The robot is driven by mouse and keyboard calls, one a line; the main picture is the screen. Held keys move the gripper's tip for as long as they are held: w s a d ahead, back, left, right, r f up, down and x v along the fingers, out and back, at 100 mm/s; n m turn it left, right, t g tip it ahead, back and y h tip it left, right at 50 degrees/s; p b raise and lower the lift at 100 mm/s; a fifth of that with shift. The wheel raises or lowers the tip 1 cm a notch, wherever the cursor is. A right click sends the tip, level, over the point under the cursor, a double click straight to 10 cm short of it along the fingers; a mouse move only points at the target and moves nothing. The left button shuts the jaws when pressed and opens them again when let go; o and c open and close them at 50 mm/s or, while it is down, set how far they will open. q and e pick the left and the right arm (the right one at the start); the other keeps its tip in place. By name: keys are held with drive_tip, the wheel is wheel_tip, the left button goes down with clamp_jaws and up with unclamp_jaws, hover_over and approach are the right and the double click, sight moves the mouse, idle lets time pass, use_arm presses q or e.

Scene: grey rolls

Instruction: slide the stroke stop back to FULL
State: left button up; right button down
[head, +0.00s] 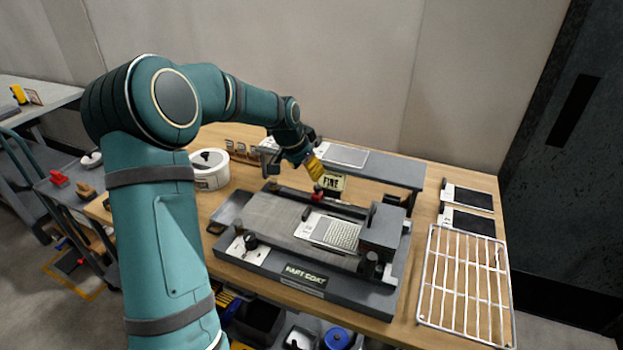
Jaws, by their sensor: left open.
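The coating machine (267,220) stands on the wooden bench, with a "FAST COAT" plate on its front. A small red-topped piece (318,192), which looks like the stroke stop, sits on the rail along the machine's back edge. I cannot read a FULL mark. My left gripper (309,168) is open above and slightly behind the red piece, apart from it as far as I can tell. Its yellow finger points down to the right. My right gripper is not in view.
A grey raised shelf (390,168) stands behind the machine. A white tub (209,170) stands at the back left. A white wire rack (465,285) and two black-and-white panels (468,222) lie at the right. A dark block (380,230) sits at the machine's right end.

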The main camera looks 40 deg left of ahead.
use_arm(q)
drive_tip(key=shift+v, duration=1.7)
drive_tip(key=shift+r, duration=0.1)
